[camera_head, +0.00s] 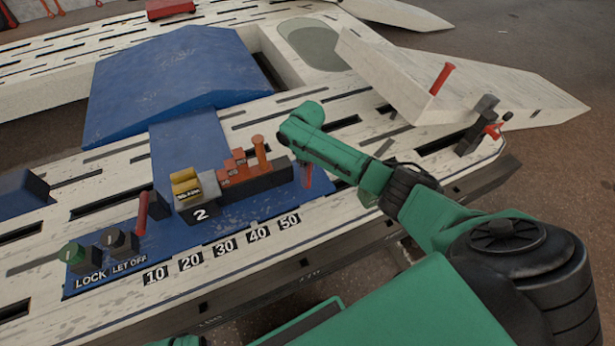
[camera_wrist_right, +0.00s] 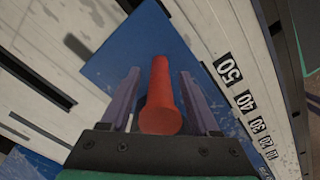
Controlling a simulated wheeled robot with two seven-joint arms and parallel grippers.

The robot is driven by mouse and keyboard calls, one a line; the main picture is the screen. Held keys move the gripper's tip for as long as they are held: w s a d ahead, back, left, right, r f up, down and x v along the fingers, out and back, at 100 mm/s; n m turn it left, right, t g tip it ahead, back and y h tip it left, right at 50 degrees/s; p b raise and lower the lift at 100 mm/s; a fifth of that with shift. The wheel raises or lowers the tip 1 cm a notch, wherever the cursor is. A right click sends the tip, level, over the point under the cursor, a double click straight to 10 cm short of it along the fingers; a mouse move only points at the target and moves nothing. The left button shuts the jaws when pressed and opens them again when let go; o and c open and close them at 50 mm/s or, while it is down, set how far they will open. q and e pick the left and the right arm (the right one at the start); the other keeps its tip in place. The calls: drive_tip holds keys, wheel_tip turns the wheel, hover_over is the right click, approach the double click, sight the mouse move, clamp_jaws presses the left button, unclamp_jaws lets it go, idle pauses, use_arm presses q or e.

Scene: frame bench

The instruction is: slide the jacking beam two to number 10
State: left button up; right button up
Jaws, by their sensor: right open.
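Jacking beam two is a dark stepped block marked "2" (camera_head: 200,213). It has a yellow and grey block at its left end, orange steps (camera_head: 238,163) and an upright orange post (camera_head: 260,152). It sits on the blue plate behind the number labels, its left end above about 20 and its right end near 50. The label 10 (camera_head: 155,274) is at the row's left. My right gripper (camera_head: 306,172) is just right of the beam. In the right wrist view, its open fingers (camera_wrist_right: 158,78) stand either side of a red handle (camera_wrist_right: 160,95). Contact cannot be told.
The LOCK knob (camera_head: 73,254), LET OFF knob (camera_head: 119,242) and a red lever (camera_head: 143,212) stand left of the beam. A blue raised pad (camera_head: 170,80) lies behind. A white wedge (camera_head: 460,85) with a red peg is at right. The plate between lever and beam is narrow.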

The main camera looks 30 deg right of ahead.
drive_tip(key=shift+f, duration=0.45)
drive_tip(key=shift+c, duration=0.4)
clamp_jaws()
idle(0.8)
